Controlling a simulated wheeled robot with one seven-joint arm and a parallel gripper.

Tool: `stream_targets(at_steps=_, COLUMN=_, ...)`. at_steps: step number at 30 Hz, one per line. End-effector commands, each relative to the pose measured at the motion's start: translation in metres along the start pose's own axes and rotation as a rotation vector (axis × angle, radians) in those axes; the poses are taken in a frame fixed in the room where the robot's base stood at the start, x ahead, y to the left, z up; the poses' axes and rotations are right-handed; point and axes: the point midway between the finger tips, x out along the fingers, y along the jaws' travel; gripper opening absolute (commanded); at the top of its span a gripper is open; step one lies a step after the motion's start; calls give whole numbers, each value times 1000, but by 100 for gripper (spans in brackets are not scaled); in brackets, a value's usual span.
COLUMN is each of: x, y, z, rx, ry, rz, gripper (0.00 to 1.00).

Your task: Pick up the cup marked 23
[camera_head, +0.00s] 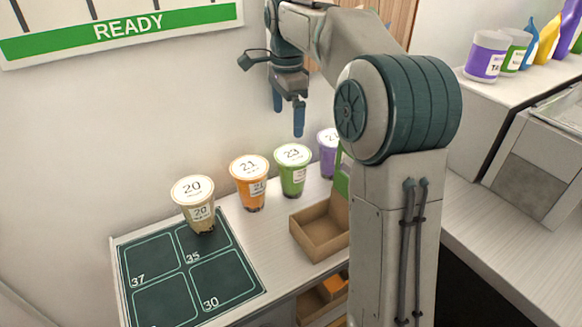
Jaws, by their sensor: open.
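The cup marked 23 (292,172) is green with a white lid. It stands upright on the counter, between the orange cup marked 21 (249,184) and a purple cup (327,150) partly hidden by my arm. My gripper (288,119) hangs above the cup marked 23, with its blue fingers pointing down. It is open and empty, and apart from the cup.
The cup marked 20 (194,205) stands at the far edge of a dark mat (250,285) with numbered squares. An open brown box (311,257) sits just in front of the green cup. A wall rises behind the cups. Containers (486,56) stand on a machine at right.

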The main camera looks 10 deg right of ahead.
Motion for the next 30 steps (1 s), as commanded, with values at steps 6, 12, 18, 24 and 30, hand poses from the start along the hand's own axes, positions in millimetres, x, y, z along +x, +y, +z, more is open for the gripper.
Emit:
stream_targets(at_steps=6, x=45, y=3, z=-6, rx=10, ry=0, rz=3, gripper=100)
stream_targets(at_steps=12, x=67, y=2, z=-5, rx=6, ry=0, rz=0, gripper=100)
stream_targets(at_steps=18, x=82, y=4, z=-4, rx=4, ry=0, rz=1, gripper=100)
stream_targets(at_steps=24, x=111, y=6, z=-4, rx=3, ry=-1, rz=2, gripper=100)
stream_targets(at_steps=30, x=122, y=6, z=-4, rx=3, ry=1, rz=-3, gripper=100)
